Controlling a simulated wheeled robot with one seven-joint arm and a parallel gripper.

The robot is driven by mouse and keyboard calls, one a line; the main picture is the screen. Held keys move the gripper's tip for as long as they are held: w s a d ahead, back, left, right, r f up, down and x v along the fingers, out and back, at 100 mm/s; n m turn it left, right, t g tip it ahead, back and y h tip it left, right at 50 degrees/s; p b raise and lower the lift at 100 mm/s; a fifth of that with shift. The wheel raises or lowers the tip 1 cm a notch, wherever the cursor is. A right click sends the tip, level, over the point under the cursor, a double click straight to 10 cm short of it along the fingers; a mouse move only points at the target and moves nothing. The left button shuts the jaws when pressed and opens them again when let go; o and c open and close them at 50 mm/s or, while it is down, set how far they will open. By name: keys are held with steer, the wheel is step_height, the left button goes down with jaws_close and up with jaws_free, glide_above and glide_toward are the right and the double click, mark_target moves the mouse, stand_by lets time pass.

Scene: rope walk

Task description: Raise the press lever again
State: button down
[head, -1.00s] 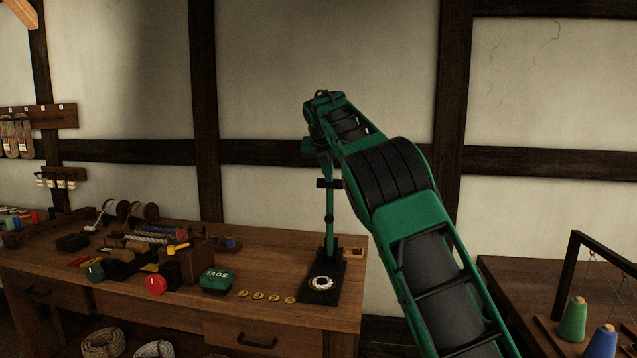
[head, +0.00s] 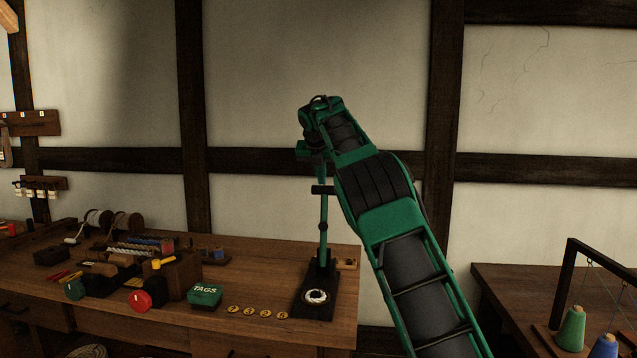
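The press stands at the right end of the workbench. It has a dark base (head: 301,307), a slim green upright (head: 323,238) and a dark crosspiece (head: 322,190) near its top. A pale ring (head: 316,297) lies on the base. My gripper (head: 318,178) points down from the end of my green arm, at the top of the press. It appears to touch or nearly touch the crosspiece. Its fingers are small and dark, and I cannot tell whether they are open or shut. The lever cannot be made out clearly from the crosspiece and my gripper.
A green TAGS box (head: 205,295) and several brass number discs (head: 249,312) lie left of the press. A red round-ended thing (head: 141,301) and racks of rope tools are farther left. At right, a second table (head: 500,290) holds a dark frame with green (head: 571,329) and blue cones.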

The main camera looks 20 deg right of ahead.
steer(key=shift+d+f, duration=0.45)
steer(key=v, duration=1.1)
steer(key=shift+w+a+r, duration=0.2)
steer(key=shift+w+r, duration=0.1)
steer(key=shift+r, duration=0.1)
steer(key=s+d+f+m+g+y, duration=0.1)
steer(key=s+d+f+m+g, duration=0.1)
steer(key=s+d+f+m, duration=0.6)
steer(key=s+d+f+m+g+y, duration=0.1)
steer(key=s+d+f+m, duration=0.1)
steer(key=s+d+m, duration=0.9)
steer(key=s+a+f+m+g, duration=0.1)
steer(key=s+a+f+m, duration=0.3)
steer(key=s, duration=1)
steer(key=s+a+f+m+g+y, duration=0.1)
steer(key=s+a+f+m, duration=0.3)
steer(key=s+f+m, duration=0.3)
steer(key=s+a+f+m+g+y, duration=0.1)
steer(key=s+a+f+m, duration=0.3)
steer(key=s+f, duration=0.9)
steer(key=s+m+g, duration=0.1)
steer(key=s+m, duration=0.1)
steer(key=s, duration=0.6)
steer(key=shift+a+m, duration=0.25)
steer(key=shift+m, duration=0.05)
